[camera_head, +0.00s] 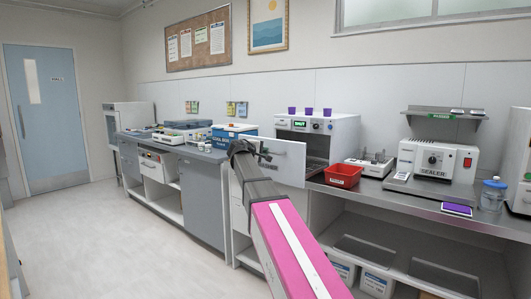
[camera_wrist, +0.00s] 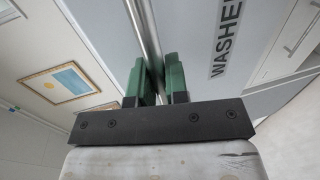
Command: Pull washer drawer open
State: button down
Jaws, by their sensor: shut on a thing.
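My gripper (camera_head: 241,150) is in front of the counter in the head view, at a white front panel (camera_head: 285,160) with a dark handle (camera_head: 265,154). In the wrist view, my green fingers (camera_wrist: 160,82) are shut on a straight metal handle bar (camera_wrist: 147,40). Beside the bar is the grey drawer front (camera_wrist: 205,45), labelled "WASHER" and seen turned sideways. In the head view the panel stands out from the counter line, and my arm hides part of it and the cabinet below. How far the drawer is out is hard to tell.
A white machine (camera_head: 320,135) with purple cups on top stands behind the panel. A red bin (camera_head: 343,176) and a sealer (camera_head: 434,158) are on the right counter (camera_head: 400,200). A blue box (camera_head: 233,130) is on the left counter. Open floor (camera_head: 120,240) lies left.

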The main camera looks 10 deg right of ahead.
jog(key=c, duration=1.2)
grip_release()
jog(key=shift+o, duration=0.2)
jog(key=v, duration=1)
jog(key=shift+s+a, duration=0.25)
jog(key=shift+a, duration=0.1)
jog(key=s+d+f+m+g+y, duration=0.1)
jog(key=s+f+y, duration=0.15)
jog(key=f, duration=0.65)
jog(key=s+d+f+m+g+y, duration=0.15)
jog(key=s+f, duration=0.25)
jog(key=f, duration=0.6)
jog(key=s+d+f+g+y, duration=0.1)
jog(key=s+f+g, duration=0.15)
jog(key=f, duration=0.65)
jog(key=s+a+f+m+g+y, duration=0.2)
jog(key=s+f+m+g+y, duration=0.2)
jog(key=s+f, duration=1.5)
notch_tip(320, 180, down, 3)
jog(key=m+y, duration=0.1)
jog(key=y, duration=0.2)
jog(key=shift+s+g, duration=0.3)
